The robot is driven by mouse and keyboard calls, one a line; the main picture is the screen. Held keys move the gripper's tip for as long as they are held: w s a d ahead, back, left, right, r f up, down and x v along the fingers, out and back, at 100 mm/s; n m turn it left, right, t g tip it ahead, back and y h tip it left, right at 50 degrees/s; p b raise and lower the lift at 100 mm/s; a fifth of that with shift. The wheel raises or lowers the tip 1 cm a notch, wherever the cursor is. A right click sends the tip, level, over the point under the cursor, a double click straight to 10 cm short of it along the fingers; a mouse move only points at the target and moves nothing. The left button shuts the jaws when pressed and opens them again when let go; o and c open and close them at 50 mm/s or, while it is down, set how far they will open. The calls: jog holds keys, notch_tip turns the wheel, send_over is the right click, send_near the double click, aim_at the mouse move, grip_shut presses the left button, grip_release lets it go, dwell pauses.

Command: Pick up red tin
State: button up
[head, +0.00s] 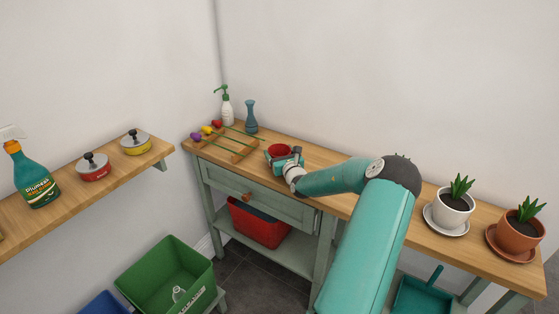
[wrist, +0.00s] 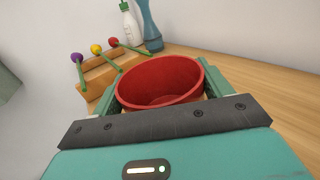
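A red open-topped round tin (head: 279,150) is on the wooden counter, tapered towards its base. In the wrist view the tin (wrist: 160,80) fills the middle, upright and seemingly empty. My gripper (head: 286,158) is at the tin, with one finger on each side of it. In the wrist view my gripper's fingers (wrist: 163,88) run under the tin's rim, and the rim hides where they meet its wall. I cannot tell whether they press on it or whether its base is off the counter. Another red container (head: 94,168), with a metal lid and black knob, sits on the left shelf.
Behind the tin are a wooden rack (head: 243,152) with colored-headed sticks, a pump bottle (head: 227,110) and a teal vase (head: 251,117). Two potted plants (head: 452,207) (head: 521,231) stand at the counter's right. The shelf also holds a yellow lidded container (head: 135,143) and a spray bottle (head: 34,179).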

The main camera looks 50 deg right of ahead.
jog(key=c, duration=0.3)
jog(key=shift+r, duration=0.15)
